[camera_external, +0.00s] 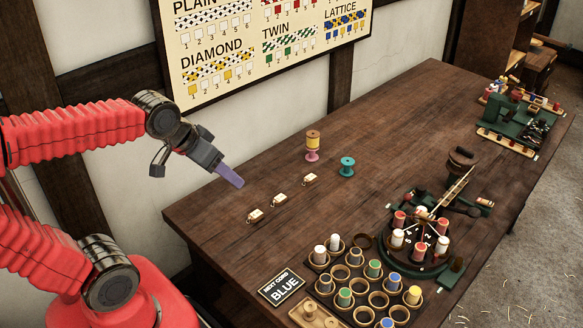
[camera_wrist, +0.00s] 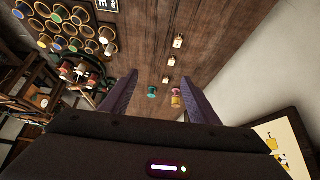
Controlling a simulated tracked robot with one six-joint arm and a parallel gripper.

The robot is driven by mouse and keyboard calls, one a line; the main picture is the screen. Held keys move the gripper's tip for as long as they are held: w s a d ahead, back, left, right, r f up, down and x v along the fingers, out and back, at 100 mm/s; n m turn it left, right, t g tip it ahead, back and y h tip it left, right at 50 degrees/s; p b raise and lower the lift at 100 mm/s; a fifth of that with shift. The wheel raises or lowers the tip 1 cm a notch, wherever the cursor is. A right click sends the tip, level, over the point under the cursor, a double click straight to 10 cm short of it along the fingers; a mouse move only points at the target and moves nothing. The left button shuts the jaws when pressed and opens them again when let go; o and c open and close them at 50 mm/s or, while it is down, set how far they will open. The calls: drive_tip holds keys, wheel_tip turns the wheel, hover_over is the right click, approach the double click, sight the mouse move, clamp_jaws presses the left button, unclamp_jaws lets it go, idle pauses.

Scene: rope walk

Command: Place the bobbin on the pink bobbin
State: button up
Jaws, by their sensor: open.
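A pink bobbin (camera_external: 312,156) stands upright on the table behind the three small tags. A wooden bobbin with yellow thread (camera_external: 313,138) stands upright on top of it, the two forming one stack. The stack also shows in the wrist view, close to the right finger, where the yellow bobbin (camera_wrist: 176,92) appears. A teal bobbin (camera_external: 347,166) stands alone just right of the stack; it also shows in the wrist view (camera_wrist: 152,91). My gripper (camera_external: 230,175) is open and empty, in the air left of the stack, apart from it. Its fingers (camera_wrist: 155,95) frame the bobbins from a distance.
Several small cream tags (camera_external: 282,199) lie in a row in front of the stack. A rack of cups with bobbins (camera_external: 352,285) and a round braiding stand (camera_external: 415,255) occupy the front right. Green machinery (camera_external: 515,115) sits at the far end. The table's middle (camera_external: 400,130) is clear.

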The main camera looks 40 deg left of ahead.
drive_tip(key=s, duration=0.6)
drive_tip(key=shift+d+f+g, duration=0.25)
drive_tip(key=shift+f+g, duration=0.1)
drive_tip(key=shift+g, duration=0.05)
idle(0.8)
